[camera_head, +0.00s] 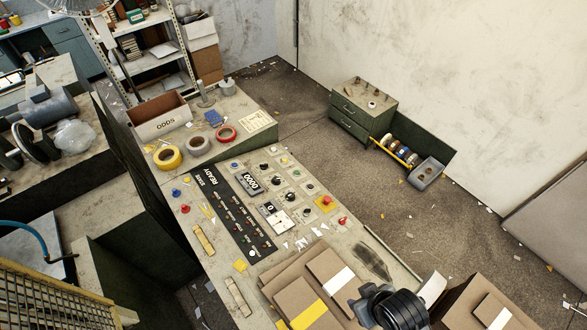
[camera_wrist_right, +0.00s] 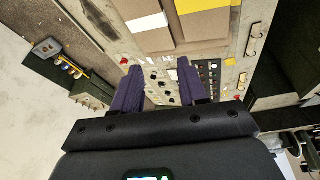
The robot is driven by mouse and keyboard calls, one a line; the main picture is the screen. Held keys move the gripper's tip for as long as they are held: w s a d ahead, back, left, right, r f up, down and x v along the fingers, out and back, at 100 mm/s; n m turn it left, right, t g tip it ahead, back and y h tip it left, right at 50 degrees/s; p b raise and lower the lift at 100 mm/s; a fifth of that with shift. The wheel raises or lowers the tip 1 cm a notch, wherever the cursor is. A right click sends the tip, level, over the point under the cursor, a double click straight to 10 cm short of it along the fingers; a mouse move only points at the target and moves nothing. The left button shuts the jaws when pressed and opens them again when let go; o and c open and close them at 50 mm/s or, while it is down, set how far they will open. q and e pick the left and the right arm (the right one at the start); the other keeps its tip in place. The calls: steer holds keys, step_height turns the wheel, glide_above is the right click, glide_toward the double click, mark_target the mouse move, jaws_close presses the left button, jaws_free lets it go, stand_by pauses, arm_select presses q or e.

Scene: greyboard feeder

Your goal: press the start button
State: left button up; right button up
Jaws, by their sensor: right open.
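The control panel (camera_head: 238,215) lies on the sloped console top, with a black strip marked READY, dials, displays and small coloured buttons. Which one is the start button cannot be read. Part of my right arm (camera_head: 398,308) shows at the bottom of the head view. In the right wrist view, my right gripper (camera_wrist_right: 157,78) has its two purple fingers spread apart and empty, with the panel (camera_wrist_right: 170,86) beyond them.
Cardboard sheets (camera_head: 300,285) are stacked at the panel's near end. Tape rolls (camera_head: 167,157) and an ODDS box (camera_head: 160,118) stand on the raised shelf behind.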

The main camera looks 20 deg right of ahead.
steer(key=shift+s+f, duration=0.1)
steer(key=shift+s, duration=0.3)
steer(key=shift+w, duration=0.1)
